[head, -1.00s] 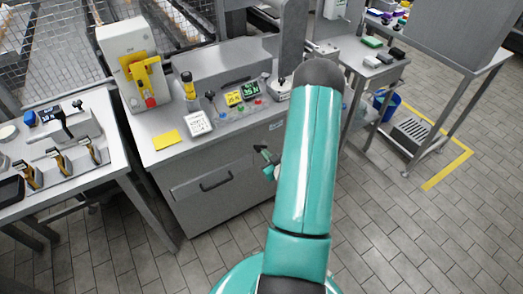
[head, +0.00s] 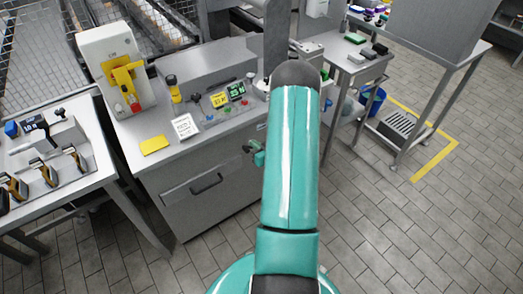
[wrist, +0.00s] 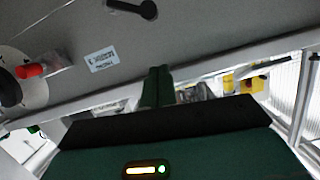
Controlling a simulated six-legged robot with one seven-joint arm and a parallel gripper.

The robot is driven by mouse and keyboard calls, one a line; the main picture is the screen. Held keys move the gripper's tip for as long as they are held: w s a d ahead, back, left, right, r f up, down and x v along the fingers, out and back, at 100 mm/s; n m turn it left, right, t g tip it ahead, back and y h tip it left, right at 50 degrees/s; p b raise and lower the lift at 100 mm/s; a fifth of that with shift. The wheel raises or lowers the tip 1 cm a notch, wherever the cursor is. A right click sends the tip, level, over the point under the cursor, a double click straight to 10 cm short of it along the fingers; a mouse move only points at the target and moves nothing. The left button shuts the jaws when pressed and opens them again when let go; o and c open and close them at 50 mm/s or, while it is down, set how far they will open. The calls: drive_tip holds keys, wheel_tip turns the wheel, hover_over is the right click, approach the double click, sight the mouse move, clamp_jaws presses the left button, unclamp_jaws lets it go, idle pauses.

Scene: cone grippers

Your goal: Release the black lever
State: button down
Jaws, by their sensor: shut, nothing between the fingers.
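A black lever (wrist: 135,8) with a rounded end shows at the top edge of the wrist view, on a grey panel; part of it is cut off. My gripper (head: 247,149) is in front of the grey cabinet, below the console top, partly hidden by my arm. In the wrist view my gripper's green fingers (wrist: 157,86) are together and empty, apart from the lever.
A red handle (wrist: 30,71) and a white label (wrist: 102,59) are on the panel. The cabinet (head: 180,205) has a drawer handle (head: 206,184). A side table (head: 60,180) stands left, a bench (head: 365,65) right. The tiled floor (head: 400,235) at right front is clear.

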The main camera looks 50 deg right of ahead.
sight(246, 149)
drive_tip(key=w+f, duration=0.2)
drive_tip(key=f, duration=0.1)
drive_tip(key=w+f, duration=0.1)
drive_tip(key=shift+d+f, duration=0.15)
drive_tip(key=shift+f, duration=0.2)
drive_tip(key=shift+a+f, duration=0.3)
drive_tip(key=shift+f, duration=0.4)
